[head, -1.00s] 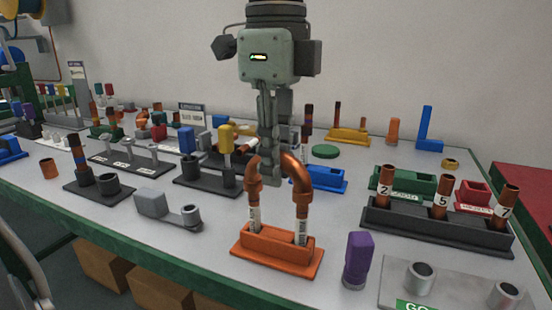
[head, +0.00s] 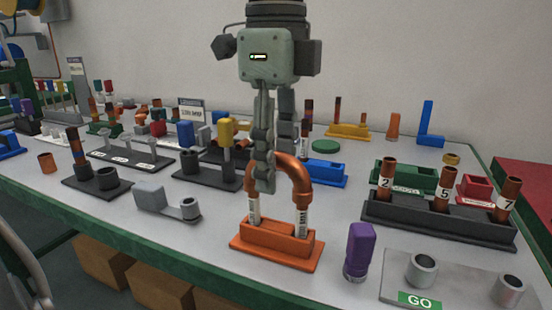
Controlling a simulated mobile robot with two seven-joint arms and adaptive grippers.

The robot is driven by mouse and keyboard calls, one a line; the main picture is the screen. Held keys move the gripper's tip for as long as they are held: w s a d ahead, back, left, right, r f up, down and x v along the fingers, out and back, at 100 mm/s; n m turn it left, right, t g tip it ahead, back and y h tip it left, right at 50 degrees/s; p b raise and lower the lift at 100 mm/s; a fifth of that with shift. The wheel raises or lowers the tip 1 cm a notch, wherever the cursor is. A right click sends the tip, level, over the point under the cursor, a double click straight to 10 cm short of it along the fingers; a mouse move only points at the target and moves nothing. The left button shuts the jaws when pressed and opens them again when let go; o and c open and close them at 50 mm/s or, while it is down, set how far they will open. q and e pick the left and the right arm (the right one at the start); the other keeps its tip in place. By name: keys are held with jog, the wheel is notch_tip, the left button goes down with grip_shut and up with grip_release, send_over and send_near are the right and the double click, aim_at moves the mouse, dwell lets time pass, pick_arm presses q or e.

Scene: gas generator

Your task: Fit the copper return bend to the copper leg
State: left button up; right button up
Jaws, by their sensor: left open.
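The copper return bend (head: 297,177) is an upside-down U standing over an orange base (head: 275,249) in the head view. My left gripper (head: 276,168) points down at the bend and is open. One finger is in front of the bend's left side, the other goes behind its top. My right gripper is out of view.
A purple-topped block (head: 359,250) stands close right of the orange base. A grey plate marked GO (head: 452,285) lies at front right. A black rack (head: 430,221) holds numbered copper tubes. A grey gauge block (head: 166,202) lies left. A blue holder (head: 324,173) is behind.

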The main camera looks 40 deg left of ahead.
pick_arm(q)
notch_tip(320, 180, up, 12)
dwell(0.5)
dwell(0.5)
